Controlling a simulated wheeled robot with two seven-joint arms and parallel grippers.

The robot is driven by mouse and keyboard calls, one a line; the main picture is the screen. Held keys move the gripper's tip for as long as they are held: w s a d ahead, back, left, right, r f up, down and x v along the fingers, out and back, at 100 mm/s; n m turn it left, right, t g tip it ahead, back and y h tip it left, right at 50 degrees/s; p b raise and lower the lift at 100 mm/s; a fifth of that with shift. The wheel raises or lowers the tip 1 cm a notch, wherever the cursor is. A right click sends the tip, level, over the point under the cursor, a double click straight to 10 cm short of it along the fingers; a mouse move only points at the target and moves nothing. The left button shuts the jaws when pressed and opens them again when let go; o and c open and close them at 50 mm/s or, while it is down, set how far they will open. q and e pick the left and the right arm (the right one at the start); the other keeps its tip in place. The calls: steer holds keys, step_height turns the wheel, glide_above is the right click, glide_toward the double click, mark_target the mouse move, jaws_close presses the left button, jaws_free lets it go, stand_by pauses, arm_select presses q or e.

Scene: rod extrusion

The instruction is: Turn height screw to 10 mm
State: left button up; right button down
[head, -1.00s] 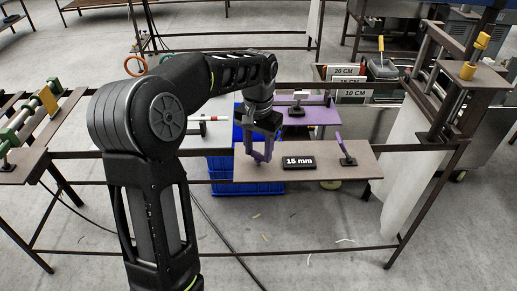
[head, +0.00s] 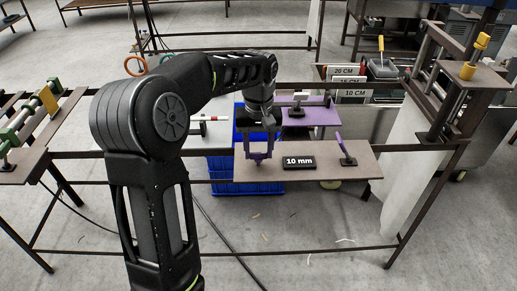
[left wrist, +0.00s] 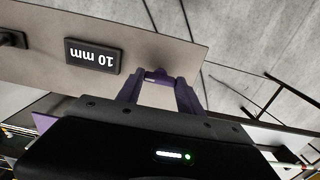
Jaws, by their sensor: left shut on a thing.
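The black display (head: 299,162) on the brown board (head: 335,178) reads "10 mm". It shows upside down in the left wrist view (left wrist: 92,57). My left gripper (head: 260,158) points down at the left part of the board, with its purple fingers closed in around the small height screw (left wrist: 156,74) near the board's edge. The screw is mostly hidden between the fingertips, which also show in the left wrist view. My right gripper is in neither view.
A purple lever (head: 346,149) stands on the board right of the display. A blue crate (head: 246,187) is below and behind the board. Signs (head: 364,93) and a brown frame with a yellow knob (head: 468,71) stand at right. Dark rails run across.

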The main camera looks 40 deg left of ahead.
mark_target(258, 153)
arm_select(q)
steer(key=o, duration=1.4)
steer(key=shift+r, duration=0.1)
step_height(258, 153, up, 8)
steer(key=shift+f, duration=0.15)
steer(key=shift+f, duration=0.1)
